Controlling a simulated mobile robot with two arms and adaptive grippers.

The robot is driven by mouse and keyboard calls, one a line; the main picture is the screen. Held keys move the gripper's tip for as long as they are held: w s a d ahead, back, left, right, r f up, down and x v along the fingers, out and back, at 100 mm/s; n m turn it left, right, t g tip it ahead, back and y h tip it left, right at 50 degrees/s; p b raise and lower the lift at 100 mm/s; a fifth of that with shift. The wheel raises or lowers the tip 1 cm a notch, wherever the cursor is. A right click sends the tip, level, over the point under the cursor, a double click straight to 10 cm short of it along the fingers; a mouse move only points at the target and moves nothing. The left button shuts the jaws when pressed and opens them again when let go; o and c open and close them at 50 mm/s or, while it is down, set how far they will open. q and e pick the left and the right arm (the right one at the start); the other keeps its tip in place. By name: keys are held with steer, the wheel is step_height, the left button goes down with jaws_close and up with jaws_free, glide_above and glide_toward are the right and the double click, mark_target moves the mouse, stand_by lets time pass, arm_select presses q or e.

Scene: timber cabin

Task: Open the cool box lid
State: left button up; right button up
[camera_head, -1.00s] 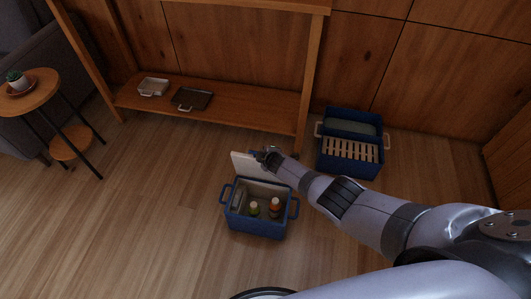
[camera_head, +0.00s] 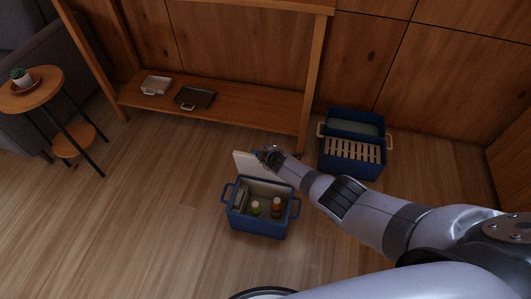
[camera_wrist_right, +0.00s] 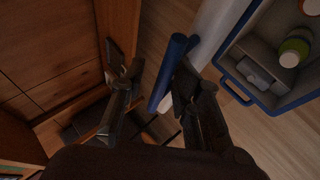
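The blue cool box (camera_head: 258,225) stands on the floor in the middle of the head view. Its white lid (camera_head: 246,163) is swung up at the back, so the inside shows. Bottles with a green body (camera_head: 255,210) and an orange body (camera_head: 276,208) stand inside. My right gripper (camera_head: 269,155) is at the raised lid's upper right. In the right wrist view its fingers (camera_wrist_right: 154,80) are apart, with a blue bar (camera_wrist_right: 168,72) between them, close to the right finger. The white lid edge (camera_wrist_right: 216,32) lies just beyond. My left gripper is not in view.
A second blue crate (camera_head: 350,165) with a slatted part stands behind to the right. A wooden shelf (camera_head: 230,111) holding two trays is behind the box. A round side table (camera_head: 36,90) is at left. The floor left of the box is clear.

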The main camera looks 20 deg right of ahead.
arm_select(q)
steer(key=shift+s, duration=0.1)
arm_select(e)
steer(key=shift+s, duration=0.1)
steer(key=shift+s+d+r, duration=0.2)
steer(key=shift+s+r, duration=0.2)
steer(key=v, duration=1)
steer(key=shift+s+a+r, duration=0.25)
steer(key=shift+r, duration=0.05)
steer(key=shift+f, duration=0.1)
